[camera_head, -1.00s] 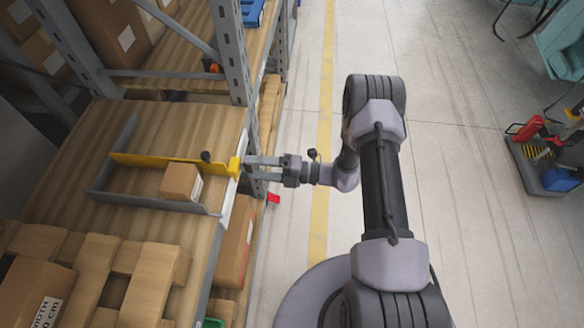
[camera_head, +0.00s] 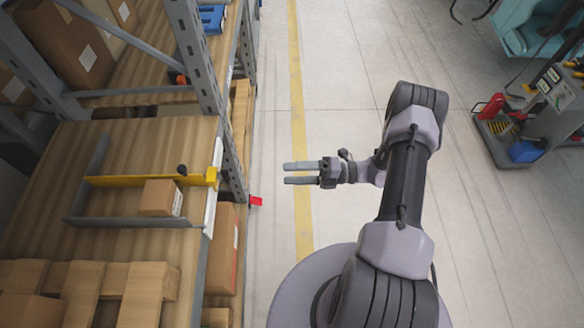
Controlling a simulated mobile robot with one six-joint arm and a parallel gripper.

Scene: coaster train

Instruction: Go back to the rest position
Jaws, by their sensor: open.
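My gripper (camera_head: 286,173) is open, with its two parallel fingers pointing left. Nothing is between the fingers. It is over the aisle floor, to the right of the shelf and apart from it. On the shelf, a small cardboard box (camera_head: 158,198) sits in front of a yellow bar (camera_head: 130,181), inside a grey frame (camera_head: 135,222). The bar has a black knob (camera_head: 182,169) near its right end.
The wooden shelf (camera_head: 55,240) and a grey rack post (camera_head: 205,75) line the left side. A red tab (camera_head: 256,201) juts from the rack edge. A yellow floor line (camera_head: 299,110) runs along the aisle. A cart (camera_head: 515,145) stands at the right; the floor between is clear.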

